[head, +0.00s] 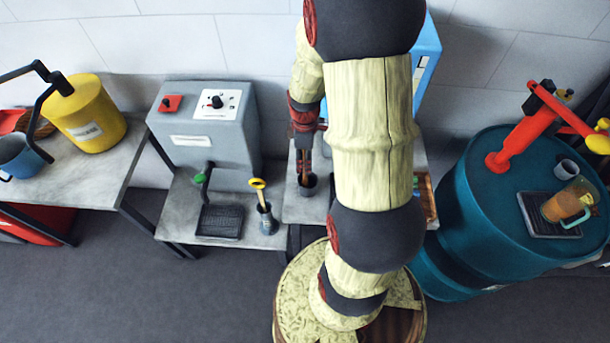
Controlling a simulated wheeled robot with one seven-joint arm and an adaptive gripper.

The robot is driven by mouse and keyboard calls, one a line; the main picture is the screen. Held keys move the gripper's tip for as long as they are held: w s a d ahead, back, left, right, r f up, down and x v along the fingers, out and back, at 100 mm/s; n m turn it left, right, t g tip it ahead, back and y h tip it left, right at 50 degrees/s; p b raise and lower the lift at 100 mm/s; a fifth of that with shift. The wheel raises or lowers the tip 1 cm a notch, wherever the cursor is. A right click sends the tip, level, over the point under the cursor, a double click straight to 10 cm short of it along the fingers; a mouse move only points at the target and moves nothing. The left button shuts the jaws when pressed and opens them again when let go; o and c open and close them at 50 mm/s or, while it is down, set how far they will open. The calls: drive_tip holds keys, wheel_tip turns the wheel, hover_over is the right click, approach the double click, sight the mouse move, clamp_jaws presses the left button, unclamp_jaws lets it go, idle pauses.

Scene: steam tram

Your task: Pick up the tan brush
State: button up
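My gripper (303,150) points down over a small dark cup (309,185) on the middle bench, partly hidden by my arm. A thin brownish shape (304,169) stands between the gripper and the cup's mouth. It may be the tan brush, but it is too small to tell it from the fingers. I cannot tell whether the fingers are open or touch it. A yellow-handled tool (258,187) leans upright in another dark cup (267,220) to the left.
A grey control box (203,127) stands behind a black tray (220,222) with a green-knobbed lever (203,178). A yellow canister (88,113) and blue mug (20,156) are at left. A teal drum (495,225) with a red hand pump (522,136) is at right.

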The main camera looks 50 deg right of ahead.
drive_tip(key=shift+f, duration=0.8)
clamp_jaws()
